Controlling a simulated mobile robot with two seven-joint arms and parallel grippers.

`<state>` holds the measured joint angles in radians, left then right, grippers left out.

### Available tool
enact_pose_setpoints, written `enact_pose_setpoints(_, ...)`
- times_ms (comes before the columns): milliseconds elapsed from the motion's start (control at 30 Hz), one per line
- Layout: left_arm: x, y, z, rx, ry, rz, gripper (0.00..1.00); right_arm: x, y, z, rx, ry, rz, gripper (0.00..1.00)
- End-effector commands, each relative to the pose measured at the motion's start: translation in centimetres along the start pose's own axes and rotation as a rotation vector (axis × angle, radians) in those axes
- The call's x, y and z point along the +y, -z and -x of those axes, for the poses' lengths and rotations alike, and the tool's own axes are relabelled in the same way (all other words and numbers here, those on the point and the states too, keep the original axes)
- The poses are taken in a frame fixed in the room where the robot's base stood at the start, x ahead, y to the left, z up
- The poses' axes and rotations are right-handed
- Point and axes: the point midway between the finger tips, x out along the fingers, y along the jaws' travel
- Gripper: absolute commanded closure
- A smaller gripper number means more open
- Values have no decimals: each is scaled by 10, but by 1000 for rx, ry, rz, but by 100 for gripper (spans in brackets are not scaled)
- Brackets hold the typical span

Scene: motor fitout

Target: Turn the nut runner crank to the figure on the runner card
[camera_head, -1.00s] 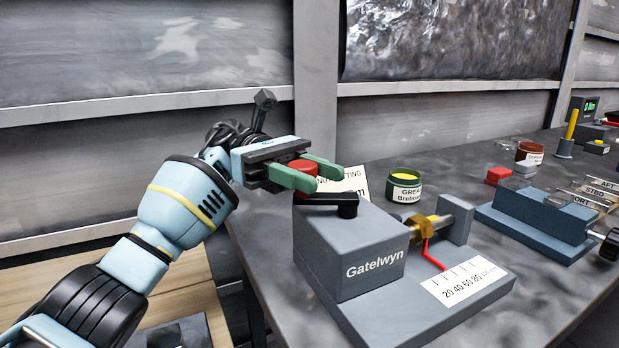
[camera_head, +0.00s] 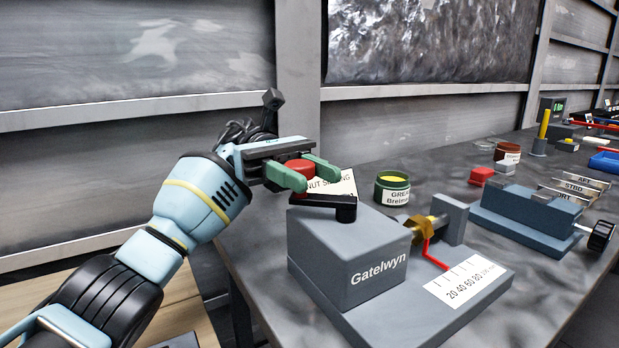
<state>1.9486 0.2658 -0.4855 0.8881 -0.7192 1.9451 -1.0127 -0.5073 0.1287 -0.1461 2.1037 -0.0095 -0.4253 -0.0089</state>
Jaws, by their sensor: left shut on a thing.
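The nut runner, a grey block marked Gatelwyn (camera_head: 350,265), stands on the bench with a black crank arm (camera_head: 325,204) on its top. My left gripper (camera_head: 305,174) has its green fingers closed on the crank's red knob (camera_head: 299,166), at the arm's left end. A bent red pointer (camera_head: 428,250) hangs from the brass nut toward the white scale (camera_head: 468,279), marked 20 to 100. Its tip is near the scale's low end; the exact reading is unclear. The runner card (camera_head: 340,184), headed NUT SETTING, stands behind, its figure mostly hidden by the crank and fingers. My right gripper is out of view.
A green grease tin (camera_head: 392,187) stands behind the runner. To the right are a red block (camera_head: 481,176), a reddish-brown jar (camera_head: 507,155) and a grey-blue fixture (camera_head: 530,215) with a black knob (camera_head: 600,235). Bench between runner and fixture is clear.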

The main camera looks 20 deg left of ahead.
Motion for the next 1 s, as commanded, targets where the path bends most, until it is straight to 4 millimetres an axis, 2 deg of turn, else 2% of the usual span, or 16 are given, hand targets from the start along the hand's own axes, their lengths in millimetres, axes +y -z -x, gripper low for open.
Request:
enact_pose_setpoints(767, 0, 1, 0, 5, 39, 2, 100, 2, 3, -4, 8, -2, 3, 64)
enact_pose_setpoints(800, 0, 2, 0, 5, 39, 2, 60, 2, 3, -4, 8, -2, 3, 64)
enact_pose_setpoints(933, 0, 1, 0, 4, 37, 1, 44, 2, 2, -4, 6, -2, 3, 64)
enact_pose_setpoints(1000, 0, 1, 0, 3, 36, 1, 43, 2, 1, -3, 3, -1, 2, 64)
